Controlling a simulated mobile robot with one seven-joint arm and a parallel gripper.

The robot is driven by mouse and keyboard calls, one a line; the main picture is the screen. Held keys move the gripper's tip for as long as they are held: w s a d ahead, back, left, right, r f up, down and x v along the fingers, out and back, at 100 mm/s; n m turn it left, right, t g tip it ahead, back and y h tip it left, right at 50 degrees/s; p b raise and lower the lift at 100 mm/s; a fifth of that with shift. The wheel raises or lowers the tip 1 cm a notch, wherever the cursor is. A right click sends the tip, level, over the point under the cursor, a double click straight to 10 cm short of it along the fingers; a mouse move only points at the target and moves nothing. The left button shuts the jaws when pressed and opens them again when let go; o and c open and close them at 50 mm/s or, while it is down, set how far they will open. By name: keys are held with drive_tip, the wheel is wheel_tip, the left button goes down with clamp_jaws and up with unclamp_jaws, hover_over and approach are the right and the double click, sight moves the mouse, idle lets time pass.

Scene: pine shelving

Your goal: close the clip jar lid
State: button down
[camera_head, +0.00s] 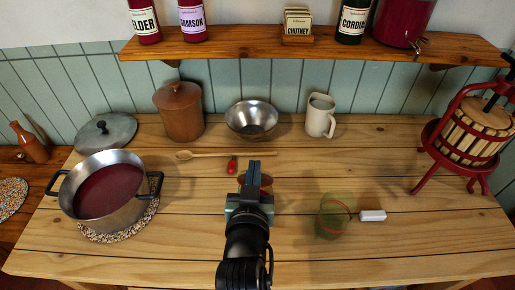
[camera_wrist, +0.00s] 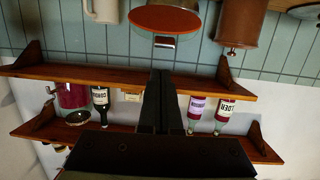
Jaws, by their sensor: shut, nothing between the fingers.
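My gripper (camera_head: 251,165) is shut and empty above the middle of the table; its dark fingers also show in the wrist view (camera_wrist: 160,75). A reddish round thing (camera_head: 266,181) shows just behind my gripper and is mostly hidden by it. In the wrist view, an orange-red disc (camera_wrist: 165,18) with a pale rim and a small metal tab lies beyond the fingertips, apart from them; it looks like a jar lid. A green glass vessel (camera_head: 333,215) stands right of my gripper, with a white block (camera_head: 372,215) beside it. I cannot tell for certain which is the clip jar.
A pan (camera_head: 106,190) of red liquid stands at left, near a grey lid (camera_head: 105,132). A wooden spoon (camera_head: 225,155), brown crock (camera_head: 179,110), metal bowl (camera_head: 251,119) and mug (camera_head: 320,116) are behind. A red press (camera_head: 468,135) stands at right. The front right is clear.

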drive_tip(key=s+f+t+b, duration=0.1)
drive_tip(key=t+b, duration=0.1)
drive_tip(key=b, duration=0.4)
drive_tip(key=s+f+t+b, duration=0.1)
drive_tip(key=f+b, duration=0.1)
drive_tip(key=b, duration=0.4)
drive_tip(key=s+f+t+b, duration=0.1)
drive_tip(key=f+t+b, duration=0.1)
drive_tip(key=b, duration=0.3)
drive_tip(key=shift+s+f+t+h+b, duration=0.15)
drive_tip(key=shift+s+t+h+b, duration=0.15)
drive_tip(key=shift+b, duration=0.1)
drive_tip(key=shift+a+f+b, duration=0.1)
drive_tip(key=shift+a+b, duration=0.05)
drive_tip(key=shift+b, duration=0.35)
drive_tip(key=b, duration=0.1)
drive_tip(key=f+b, duration=0.1)
drive_tip(key=b, duration=0.1)
drive_tip(key=shift+s+f, duration=0.3)
drive_tip(key=shift+s, duration=0.05)
drive_tip(key=shift+f+b, duration=0.1)
drive_tip(key=shift+b, duration=0.25)
